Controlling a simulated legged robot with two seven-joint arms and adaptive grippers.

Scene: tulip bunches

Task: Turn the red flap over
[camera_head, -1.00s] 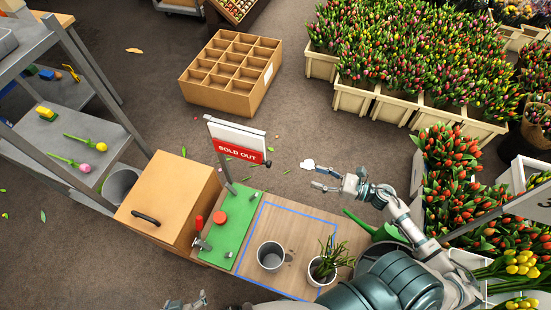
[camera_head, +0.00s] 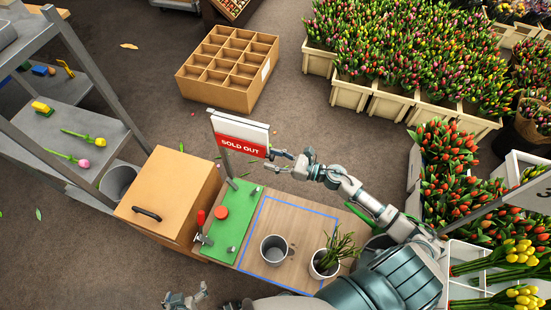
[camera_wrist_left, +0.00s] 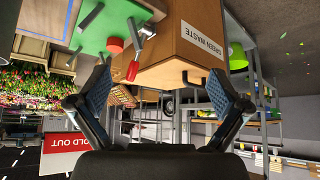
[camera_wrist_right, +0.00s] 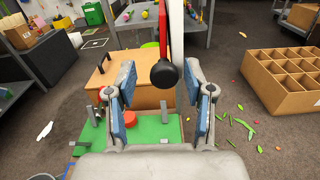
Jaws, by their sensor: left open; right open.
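The red flap (camera_head: 240,146) reads SOLD OUT and hangs on the front of a white sign board on a post. In the right wrist view, the flap (camera_wrist_right: 162,28) is nearly edge-on, with a black knob (camera_wrist_right: 165,73) at its lower end. My right gripper (camera_head: 277,161) is open and empty beside the flap's right end. The knob appears between its fingers (camera_wrist_right: 165,95) in that view; I cannot tell whether they touch it. My left gripper (camera_head: 188,299) is open and empty at the bottom edge. Its wrist view (camera_wrist_left: 155,95) shows the flap (camera_wrist_left: 66,155) low at the left.
The post stands on a green board (camera_head: 226,222) with a red button and a red-handled clamp. An orange-brown box (camera_head: 170,190) is to its left. A grey mug (camera_head: 273,249) and a potted plant (camera_head: 326,262) stand on the wooden bench at the right.

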